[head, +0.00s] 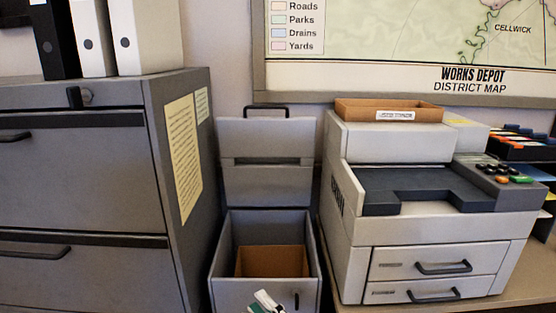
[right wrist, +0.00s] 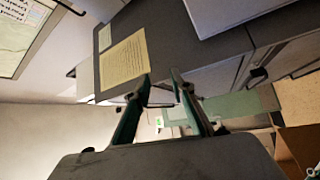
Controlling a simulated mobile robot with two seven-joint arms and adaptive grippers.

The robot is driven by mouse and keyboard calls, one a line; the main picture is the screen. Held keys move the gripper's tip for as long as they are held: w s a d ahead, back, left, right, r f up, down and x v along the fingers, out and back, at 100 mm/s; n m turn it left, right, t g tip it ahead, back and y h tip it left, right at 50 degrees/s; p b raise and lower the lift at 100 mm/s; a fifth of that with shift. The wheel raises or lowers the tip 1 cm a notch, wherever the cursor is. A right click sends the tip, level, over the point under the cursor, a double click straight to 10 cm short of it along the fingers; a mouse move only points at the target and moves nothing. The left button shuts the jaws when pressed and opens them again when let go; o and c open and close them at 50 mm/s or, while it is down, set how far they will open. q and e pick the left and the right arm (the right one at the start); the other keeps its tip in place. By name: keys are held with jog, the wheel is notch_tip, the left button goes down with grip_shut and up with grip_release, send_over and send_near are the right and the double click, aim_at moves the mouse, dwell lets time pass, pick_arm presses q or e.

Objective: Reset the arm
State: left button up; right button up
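My right gripper (head: 265,303) shows only in small part at the bottom edge of the head view, in front of the open grey box (head: 218,265). In the right wrist view my right gripper (right wrist: 161,78) has its two dark green fingers apart, with nothing held between them. Most of my right arm is out of the head view. My left gripper and left arm are not in view.
The grey box has a raised lid (head: 265,185) and a brown carton (head: 272,261) inside. A grey filing cabinet (head: 75,190) stands left. A printer (head: 440,240) with a brown tray (head: 360,107) on top stands on a table at right.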

jog(key=s+d+f+m+t+h+p, duration=0.1)
jog(key=s+d+f+m+h, duration=0.4)
jog(key=d+f+m+h, duration=0.5)
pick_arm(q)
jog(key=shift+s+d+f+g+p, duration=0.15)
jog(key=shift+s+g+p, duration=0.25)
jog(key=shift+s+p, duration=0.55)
pick_arm(e)
jog(key=s+d+f+m+g+h, duration=0.2)
jog(key=s+d+f+m+g, duration=0.3)
jog(key=s+d+f+m, duration=0.4)
jog(key=s+d+f, duration=0.4)
jog(key=s, duration=0.3)
jog(key=shift+s+d+m, duration=0.3)
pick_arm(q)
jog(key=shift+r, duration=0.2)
